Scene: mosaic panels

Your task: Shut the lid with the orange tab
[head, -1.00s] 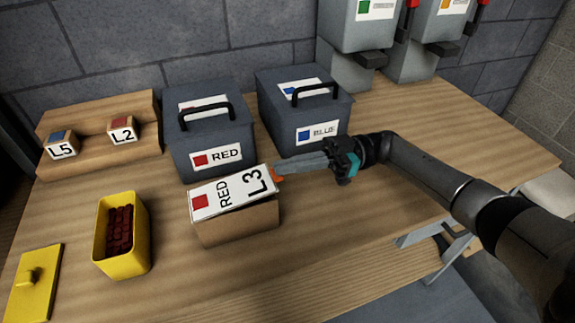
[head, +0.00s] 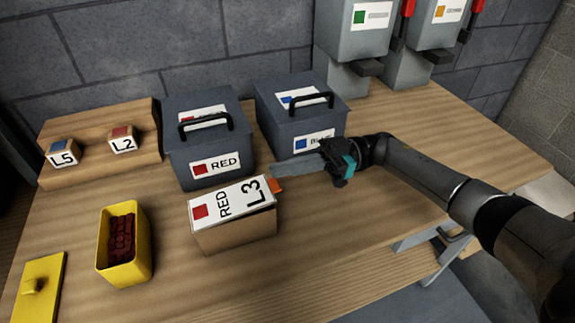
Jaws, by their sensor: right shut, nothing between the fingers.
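A cardboard-brown box (head: 236,237) stands near the middle of the table. Its white lid (head: 237,201), marked RED and L3 with a red square, lies over the top, nearly level. A thin dark line shows under the lid's front edge towards the right; I cannot tell if it is flush. The orange tab (head: 277,185) sticks out at the lid's right side. My right gripper (head: 274,170) is shut and empty, its fingertips just behind and above the tab, apparently apart from it. My left gripper is not in view.
Behind stand a dark RED bin (head: 210,140) and a dark BLUE bin (head: 297,116), both handled. At left are a yellow tub (head: 104,250) of dark red pieces, its yellow lid (head: 45,282), and a wooden stand (head: 92,160) with blocks L5 and L2. Table right of the box is clear.

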